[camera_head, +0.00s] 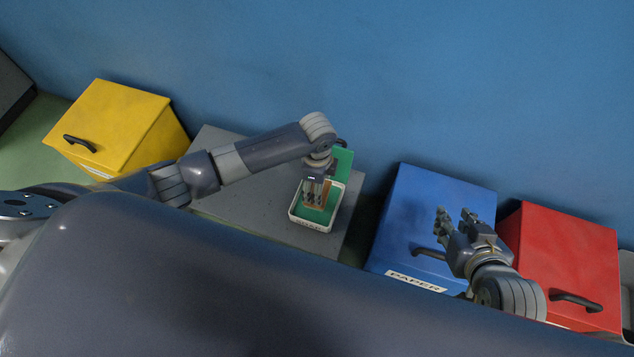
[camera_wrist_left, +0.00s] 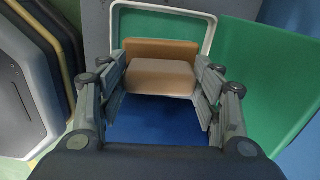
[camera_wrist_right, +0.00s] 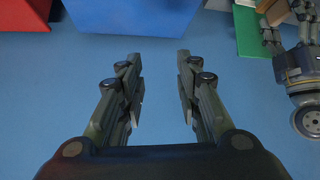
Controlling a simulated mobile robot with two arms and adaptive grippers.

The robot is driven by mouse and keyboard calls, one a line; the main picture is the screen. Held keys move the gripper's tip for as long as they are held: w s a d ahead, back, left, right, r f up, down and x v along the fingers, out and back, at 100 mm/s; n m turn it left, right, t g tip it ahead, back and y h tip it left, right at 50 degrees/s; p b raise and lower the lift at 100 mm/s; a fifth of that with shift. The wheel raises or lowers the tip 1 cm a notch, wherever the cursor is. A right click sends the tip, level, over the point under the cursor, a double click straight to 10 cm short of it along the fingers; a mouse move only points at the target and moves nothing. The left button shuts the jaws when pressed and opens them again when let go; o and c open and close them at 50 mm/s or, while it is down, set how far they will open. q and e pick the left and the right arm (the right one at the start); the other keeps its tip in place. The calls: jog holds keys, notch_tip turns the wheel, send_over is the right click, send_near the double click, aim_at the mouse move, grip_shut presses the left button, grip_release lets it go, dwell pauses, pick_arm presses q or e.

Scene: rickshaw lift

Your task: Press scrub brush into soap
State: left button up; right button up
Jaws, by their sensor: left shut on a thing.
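A white-rimmed tray (camera_head: 293,212) with a green inside, which looks like the soap, sits on a grey surface in the head view. My left gripper (camera_head: 316,192) points down into this tray, shut on a tan scrub brush (camera_wrist_left: 160,78) that shows between its fingers in the left wrist view. The gripper partly hides the brush in the head view, and I cannot tell whether the brush touches the soap. The tray's white rim also shows in the left wrist view (camera_wrist_left: 213,30). My right gripper (camera_wrist_right: 160,80) is open and empty; the head view shows it in front of the blue bin.
A grey table (camera_head: 250,205) carries the tray, with a green panel (camera_head: 342,163) behind it. A yellow bin (camera_head: 115,125) stands left. A blue bin (camera_head: 420,200) labelled PAPER and a red bin (camera_head: 570,250) stand right. The blue wall (camera_head: 400,70) closes off the back.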

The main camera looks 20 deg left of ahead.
pick_arm(q)
jog(key=shift+r+p, duration=0.6)
notch_tip(320, 180, up, 2)
jog(key=shift+r+p, duration=0.1)
jog(key=shift+p, duration=1.15)
pick_arm(e)
jog(key=s+d+f+g, duration=0.1)
jog(key=s+g, duration=0.1)
jog(key=s, duration=0.3)
jog(key=s+d+f+g+h, duration=0.1)
jog(key=s+d+g, duration=0.1)
jog(key=s, duration=0.3)
jog(key=shift+f+g, duration=0.2)
jog(key=shift+g, duration=0.5)
jog(key=shift+d, duration=0.1)
